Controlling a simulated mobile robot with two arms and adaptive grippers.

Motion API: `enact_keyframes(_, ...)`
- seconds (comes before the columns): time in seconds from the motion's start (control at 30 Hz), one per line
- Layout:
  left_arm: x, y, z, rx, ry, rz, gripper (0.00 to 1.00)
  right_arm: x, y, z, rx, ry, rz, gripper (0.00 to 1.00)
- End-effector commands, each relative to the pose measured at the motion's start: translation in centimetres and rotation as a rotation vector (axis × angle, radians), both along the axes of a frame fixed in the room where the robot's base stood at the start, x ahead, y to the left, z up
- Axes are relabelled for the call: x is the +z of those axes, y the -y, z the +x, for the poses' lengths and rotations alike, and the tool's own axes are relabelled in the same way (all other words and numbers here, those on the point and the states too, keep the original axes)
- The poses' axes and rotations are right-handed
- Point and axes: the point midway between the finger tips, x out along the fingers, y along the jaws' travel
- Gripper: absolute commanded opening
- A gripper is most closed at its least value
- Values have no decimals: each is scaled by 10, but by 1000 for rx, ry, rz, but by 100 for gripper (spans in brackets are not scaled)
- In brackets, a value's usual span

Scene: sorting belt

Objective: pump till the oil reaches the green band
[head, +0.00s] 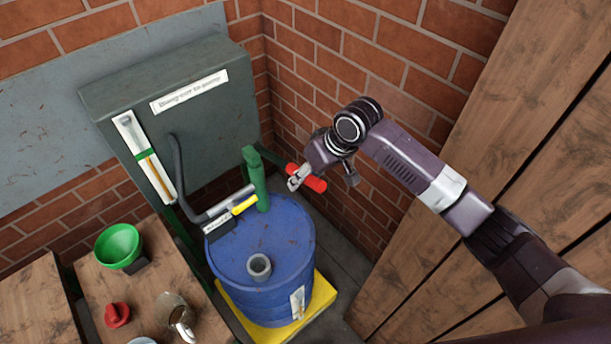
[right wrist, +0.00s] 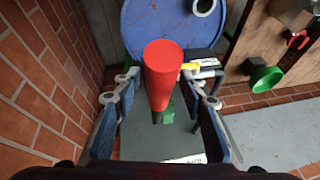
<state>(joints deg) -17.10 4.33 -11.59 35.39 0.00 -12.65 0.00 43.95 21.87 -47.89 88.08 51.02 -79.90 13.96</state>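The blue drum (head: 232,262) carries a green hand pump (head: 257,180) with a red handle (head: 318,184). A white sight gauge (head: 128,130) on the dark green machine (head: 205,115) has a green band (head: 144,155). An amber oil column (head: 160,180) shows below the band; its top looks close to the band's lower edge, too small to tell exactly. My right gripper (head: 297,180) is at the red handle. In the right wrist view the handle (right wrist: 163,75) stands between the spread fingers (right wrist: 160,92), with gaps on both sides. My left gripper is out of view.
A yellow base (head: 322,296) is under the drum. A dark hose (head: 177,165) runs by the machine. A wooden bench (head: 95,285) holds a green funnel (head: 118,246), a red object (head: 117,314) and a glass vessel (head: 172,308). Brick wall and planks are close on the right.

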Motion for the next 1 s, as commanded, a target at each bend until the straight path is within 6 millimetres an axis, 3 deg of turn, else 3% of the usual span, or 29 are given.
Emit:
enact_keyframes(0.07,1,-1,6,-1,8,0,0,0,0,0,0,0,0,33)
enact_keyframes(0.37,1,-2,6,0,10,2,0,0,0,0,-1,0,1,0)
enact_keyframes(0.77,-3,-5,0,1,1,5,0,-3,1,-1,-2,9,7,0)
enact_keyframes(1.0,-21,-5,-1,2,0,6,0,-30,5,-7,-2,78,59,0)
